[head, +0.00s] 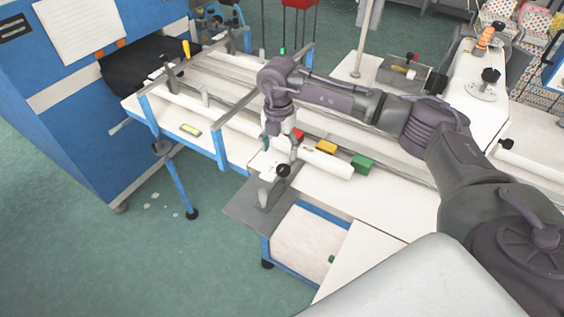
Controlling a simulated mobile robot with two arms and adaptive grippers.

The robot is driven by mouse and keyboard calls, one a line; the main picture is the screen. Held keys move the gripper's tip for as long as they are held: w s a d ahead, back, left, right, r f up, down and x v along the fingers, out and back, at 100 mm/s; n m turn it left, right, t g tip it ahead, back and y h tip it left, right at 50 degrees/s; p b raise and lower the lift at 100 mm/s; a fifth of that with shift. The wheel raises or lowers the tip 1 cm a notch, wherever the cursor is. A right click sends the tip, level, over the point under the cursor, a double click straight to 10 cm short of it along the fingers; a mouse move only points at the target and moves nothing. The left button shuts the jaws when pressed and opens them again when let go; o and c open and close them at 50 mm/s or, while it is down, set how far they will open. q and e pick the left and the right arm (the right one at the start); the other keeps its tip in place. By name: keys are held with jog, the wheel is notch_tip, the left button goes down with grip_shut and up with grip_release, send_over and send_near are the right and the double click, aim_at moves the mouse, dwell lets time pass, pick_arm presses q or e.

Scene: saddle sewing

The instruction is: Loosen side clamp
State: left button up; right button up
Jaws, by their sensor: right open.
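A grey metal side clamp (267,188) with a round black knob (284,170) sits at the near edge of the white work table (237,153), in the middle of the head view. My right arm comes in from the right, and its gripper (279,146) points down just above and behind the knob. The right gripper is open. The fingertips are small and partly lost against the clamp, so I cannot tell whether they touch it. My left gripper is out of view.
A white roller (325,163) lies right of the clamp, with red, yellow (327,147) and green (362,163) blocks beside it. Metal rails run across the table. A blue machine (105,110) stands at the left. The green floor at front left is mostly clear.

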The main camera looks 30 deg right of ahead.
aim_at(283, 168)
jog(key=f, duration=0.2)
jog(key=d+f, duration=0.1)
jog(key=shift+s+f+p, duration=0.25)
jog(key=shift+f+p, duration=0.1)
jog(key=shift+p, duration=0.05)
jog(key=f, duration=0.2)
jog(key=shift+d+f, duration=0.2)
jog(key=shift+f, duration=0.15)
jog(key=shift+w+a+f+p, duration=0.1)
jog(key=shift+f+p, duration=0.2)
jog(key=shift+f, duration=0.05)
jog(key=shift+a+f, duration=0.1)
jog(key=shift+f, duration=0.25)
jog(key=c, duration=1.1)
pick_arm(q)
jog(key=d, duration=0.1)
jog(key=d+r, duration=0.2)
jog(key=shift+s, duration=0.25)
pick_arm(e)
jog(key=shift+c, duration=0.2)
